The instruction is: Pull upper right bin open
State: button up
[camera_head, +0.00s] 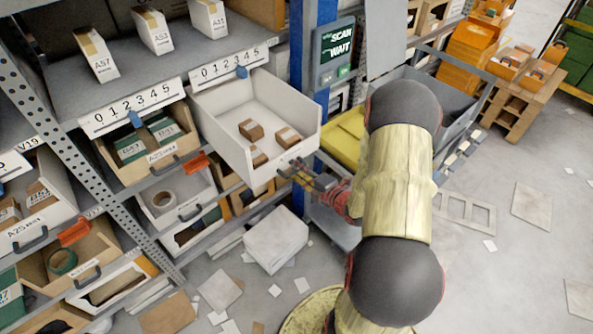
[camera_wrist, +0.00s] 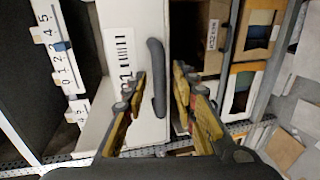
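The upper right bin (camera_head: 225,133) is a white drawer standing well out from the rack, with several small brown boxes inside. My gripper (camera_head: 298,172) is at its front face in the head view. In the wrist view the bin's white front (camera_wrist: 125,20) carries a barcode label and a dark upright handle (camera_wrist: 157,75). My gripper (camera_wrist: 160,82) has its two fingers apart, one on each side of the handle, with a visible gap; I cannot tell whether either finger touches it. In the head view the handle is largely hidden by the gripper.
A bin with green boxes (camera_head: 153,143) sits to the left in the same row, and a bin with a tape roll (camera_head: 178,197) below it. A blue post with a screen (camera_head: 337,45) and a yellow bin (camera_head: 343,138) stand close right. A white box (camera_head: 276,240) lies on the floor.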

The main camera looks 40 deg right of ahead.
jog(key=v, duration=1.2)
jog(key=shift+w, duration=0.1)
